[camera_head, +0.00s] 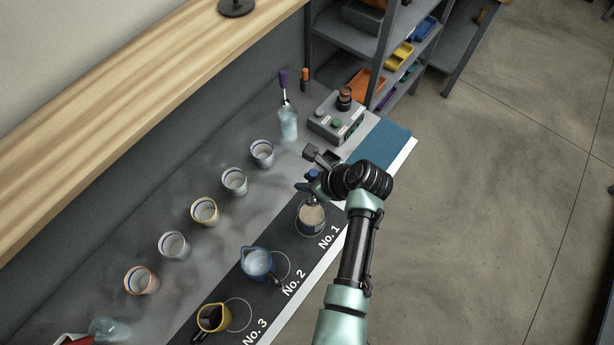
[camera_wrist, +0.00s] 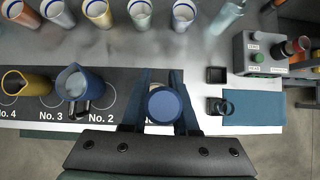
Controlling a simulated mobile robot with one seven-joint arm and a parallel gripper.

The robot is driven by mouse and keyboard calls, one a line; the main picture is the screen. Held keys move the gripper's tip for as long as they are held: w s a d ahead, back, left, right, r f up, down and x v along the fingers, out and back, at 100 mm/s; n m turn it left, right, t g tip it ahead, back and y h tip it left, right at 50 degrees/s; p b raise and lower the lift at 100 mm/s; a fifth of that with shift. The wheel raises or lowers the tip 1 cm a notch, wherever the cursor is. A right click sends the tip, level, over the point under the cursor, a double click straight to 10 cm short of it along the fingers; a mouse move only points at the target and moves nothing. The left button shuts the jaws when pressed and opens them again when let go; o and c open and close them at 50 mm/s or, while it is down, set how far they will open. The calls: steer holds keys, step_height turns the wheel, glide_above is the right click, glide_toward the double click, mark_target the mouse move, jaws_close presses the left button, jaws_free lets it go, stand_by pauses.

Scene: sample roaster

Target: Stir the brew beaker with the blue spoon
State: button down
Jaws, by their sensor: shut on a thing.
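A beaker (camera_head: 311,219) with pale beige contents, which I take for the brew beaker, stands on the dark strip at No. 1 in the head view. My gripper (camera_wrist: 161,98) is directly above it with dark blue fingers on either side of the blue spoon (camera_wrist: 166,107). In the wrist view the spoon's round blue top faces the camera and covers most of the beaker below. In the head view a thin shaft runs down toward the beaker's mouth; the spoon's lower end is hidden, so its depth is unclear.
A blue jug (camera_head: 257,263) and a yellow jug (camera_head: 213,318) stand left of the beaker. Several cups line the back, with a bottle brush holder (camera_head: 288,121) beyond. A control box (camera_head: 336,117) and a blue mat (camera_head: 381,146) lie to the right, with a small dark tray (camera_wrist: 216,75) near them.

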step_height(320, 180, down, 10)
steer(key=b, duration=0.6)
stand_by(0.7)
